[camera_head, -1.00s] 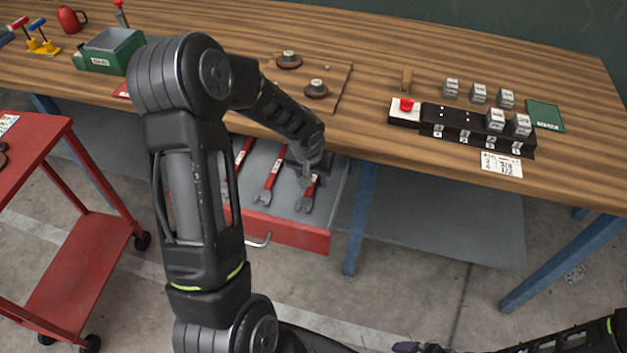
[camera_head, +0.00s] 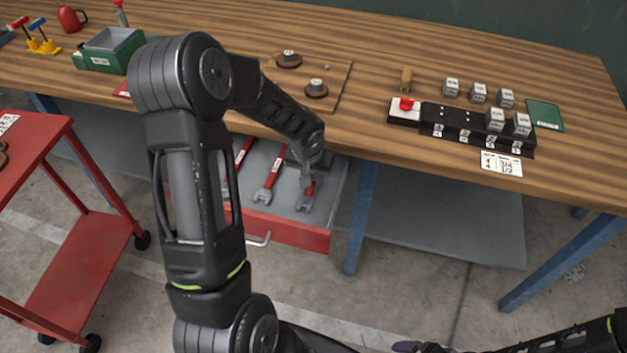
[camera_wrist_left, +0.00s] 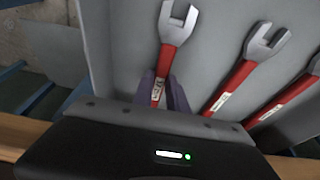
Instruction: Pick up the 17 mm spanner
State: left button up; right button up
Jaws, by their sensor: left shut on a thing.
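The open red drawer (camera_head: 290,234) under the bench holds several red-handled spanners with grey open jaws. My left gripper (camera_head: 311,180) reaches down into it and is shut on the rightmost spanner (camera_head: 304,201). In the left wrist view, the gripper's fingers (camera_wrist_left: 164,95) close around the red handle of this held spanner (camera_wrist_left: 177,30), near its label. The label is too small to read, so I cannot tell its size. Another spanner (camera_wrist_left: 242,75) lies beside it, apart from the fingers. My right gripper (camera_head: 420,347) shows only partly at the bottom edge.
The wooden bench top (camera_head: 390,160) overhangs the drawer. A blue bench leg (camera_head: 361,215) stands just right of it. A red trolley (camera_head: 75,235) stands at the left. A black block holder (camera_head: 470,130) and a wooden board with two brown discs are on the bench.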

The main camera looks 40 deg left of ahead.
pick_arm(q)
grip_shut()
jog(key=shift+r, duration=0.1)
dwell(0.3)
jog(key=shift+w+r, duration=0.1)
jog(key=shift+r, duration=0.65)
notch_tip(320, 180, up, 2)
jog(key=shift+a, duration=0.15)
jog(key=s+a, duration=0.3)
jog(key=a, duration=0.2)
jog(key=s+a+b, duration=0.1)
jog(key=s+a, duration=0.3)
jog(key=s+a+b, duration=0.1)
jog(key=s+a, duration=0.2)
jog(key=a, duration=0.2)
jog(key=shift+s+a, duration=0.2)
jog(key=shift+a, duration=0.1)
jog(key=shift+d, duration=0.1)
